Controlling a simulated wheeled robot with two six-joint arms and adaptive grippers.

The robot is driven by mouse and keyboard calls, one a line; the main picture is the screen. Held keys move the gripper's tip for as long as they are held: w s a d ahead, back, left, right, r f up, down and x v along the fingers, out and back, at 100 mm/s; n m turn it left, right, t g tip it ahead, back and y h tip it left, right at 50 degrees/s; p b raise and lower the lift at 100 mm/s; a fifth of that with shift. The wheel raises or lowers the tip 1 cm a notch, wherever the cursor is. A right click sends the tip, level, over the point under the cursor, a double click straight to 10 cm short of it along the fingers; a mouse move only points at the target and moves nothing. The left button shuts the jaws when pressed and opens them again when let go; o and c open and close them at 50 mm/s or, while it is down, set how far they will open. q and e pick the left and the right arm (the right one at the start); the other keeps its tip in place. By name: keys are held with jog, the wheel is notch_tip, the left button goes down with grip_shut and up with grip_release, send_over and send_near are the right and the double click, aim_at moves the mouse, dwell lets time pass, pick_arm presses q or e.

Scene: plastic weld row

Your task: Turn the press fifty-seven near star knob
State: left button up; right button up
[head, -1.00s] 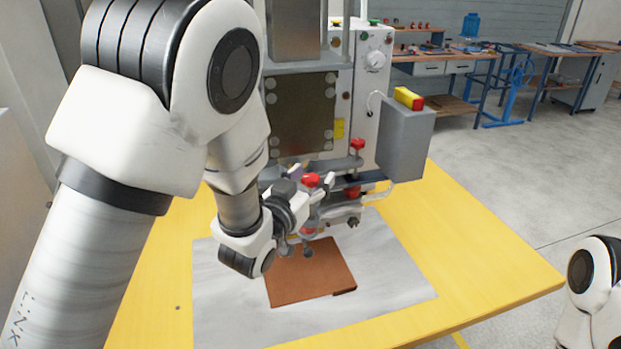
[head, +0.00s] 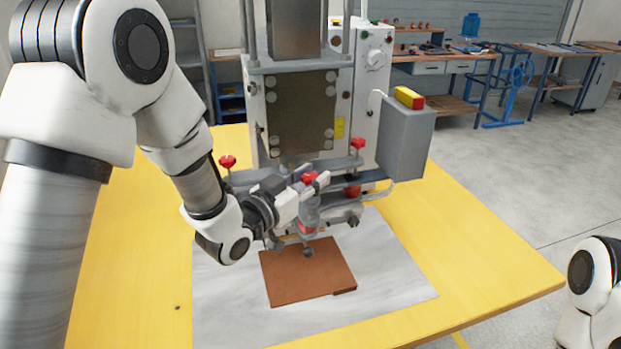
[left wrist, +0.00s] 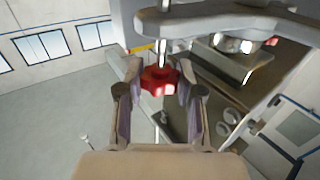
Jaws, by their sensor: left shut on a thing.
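The press (head: 305,110) stands at the back of the yellow table, with several red star knobs on its lower frame. My left gripper (head: 308,184) is at the near red star knob (head: 310,177), at the front of the frame. In the left wrist view this red knob (left wrist: 158,80) sits between the two fingers (left wrist: 158,100), below a metal rod. The fingers are shut on it and hide part of its sides. Other red knobs show at the left (head: 228,161) and right (head: 357,143). My right gripper is out of view.
A brown plate (head: 308,275) lies on a grey sheet (head: 390,275) below the press head. A grey box (head: 405,140) with a yellow and red top juts out at the right. The yellow table (head: 490,260) is clear at the right front.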

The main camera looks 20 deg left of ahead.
pick_arm(q)
jog(key=shift+a+r+m+g+h, duration=0.15)
jog(key=shift+m+g+h, duration=0.35)
jog(key=shift+m+h, duration=0.45)
jog(key=m+g+h+p, duration=0.1)
jog(key=h, duration=0.1)
jog(key=m+g+h, duration=0.1)
jog(key=h, duration=0.1)
jog(key=shift+w+m+g+p, duration=0.1)
jog(key=shift+m+g+p, duration=0.2)
jog(key=shift+p, duration=0.1)
jog(key=shift+m+g+h+p, duration=1.25)
jog(key=shift+m+g+h, duration=0.75)
jog(key=shift+g, duration=0.8)
jog(key=shift+m+g, duration=0.3)
jog(key=shift+m, duration=0.05)
jog(key=o, duration=1.2)
jog(key=v, duration=1.1)
jog(key=shift+s+a, duration=0.25)
jog(key=shift+a, duration=0.1)
